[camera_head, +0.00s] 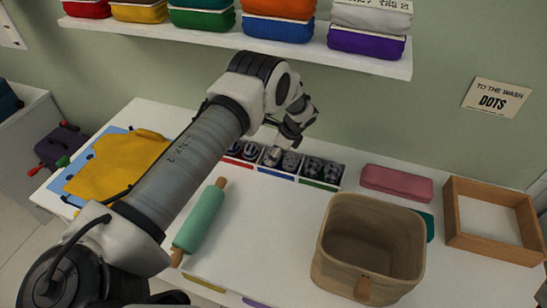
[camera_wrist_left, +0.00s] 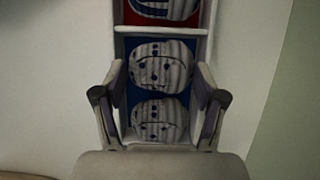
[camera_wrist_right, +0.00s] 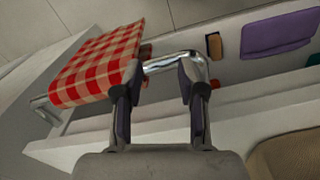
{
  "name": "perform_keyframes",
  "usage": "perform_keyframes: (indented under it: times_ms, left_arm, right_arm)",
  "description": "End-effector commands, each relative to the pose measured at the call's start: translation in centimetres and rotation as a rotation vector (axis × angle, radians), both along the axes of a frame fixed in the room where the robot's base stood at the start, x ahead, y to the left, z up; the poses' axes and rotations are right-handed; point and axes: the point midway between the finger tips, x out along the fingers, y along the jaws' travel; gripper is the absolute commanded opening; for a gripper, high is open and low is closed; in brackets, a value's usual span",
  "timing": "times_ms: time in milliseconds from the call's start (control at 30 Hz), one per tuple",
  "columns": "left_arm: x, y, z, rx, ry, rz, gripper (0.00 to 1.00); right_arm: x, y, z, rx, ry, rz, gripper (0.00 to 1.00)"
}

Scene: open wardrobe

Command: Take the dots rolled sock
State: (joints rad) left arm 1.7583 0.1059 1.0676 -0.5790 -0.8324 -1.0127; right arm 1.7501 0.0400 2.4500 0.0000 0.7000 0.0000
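A white divided box (camera_wrist_left: 120,28) holds rolled socks in red, blue and green sections. Two pale rolled socks with dark dots, an upper one (camera_wrist_left: 162,66) and a lower one (camera_wrist_left: 160,120), lie in the blue section in the left wrist view. In the head view, dark-patterned rolled socks (camera_head: 322,168) lie in the green section. My left gripper (camera_head: 285,142) is above the box; in its wrist view (camera_wrist_left: 160,78) the open fingers straddle the blue section, with nothing clearly gripped. My right gripper (camera_wrist_right: 160,68) is open and empty, away from the box.
A sign (camera_head: 497,98) reads "TO THE WASH DOTS". A woven basket (camera_head: 335,255), wooden tray (camera_head: 450,215), pink case (camera_head: 397,183), green roller (camera_head: 202,215) and yellow cloth (camera_head: 115,165) are on the counter. A shelf (camera_head: 230,38) hangs above. A checkered cloth (camera_wrist_right: 100,65) is near my right gripper.

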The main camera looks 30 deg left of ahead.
Motion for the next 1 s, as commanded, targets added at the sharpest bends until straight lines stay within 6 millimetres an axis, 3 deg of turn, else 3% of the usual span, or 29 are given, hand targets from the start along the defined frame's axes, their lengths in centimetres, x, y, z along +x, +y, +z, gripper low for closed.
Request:
perform_keyframes:
  times_ms: [300, 333, 367, 567, 1000]
  left_arm:
    - [-0.2, 0.0, -0.4, -0.001, 0.005, 0.001, 0.51]
    - [-0.2, 0.0, -0.4, -0.001, 0.005, 0.001, 0.6]
    - [-0.2, 0.0, -0.4, -0.001, 0.005, 0.001, 0.52]
    - [-0.3, 0.0, -0.3, -0.001, 0.006, 0.001, 0.52]
    - [-0.1, 0.0, 4.0, -0.001, 0.003, 0.001, 0.52]
  right_arm:
    - [0.0, 0.0, -0.1, 0.0, 0.0, 0.0, 0.4]
    - [0.0, 0.0, -0.1, 0.0, 0.0, 0.0, 0.4]
    - [0.0, 0.0, -0.1, 0.0, 0.0, 0.0, 0.4]
    - [0.0, 0.0, 0.0, 0.0, 0.0, 0.0, 0.4]
    - [0.0, 0.0, 2.4, 0.0, 0.0, 0.0, 0.4]
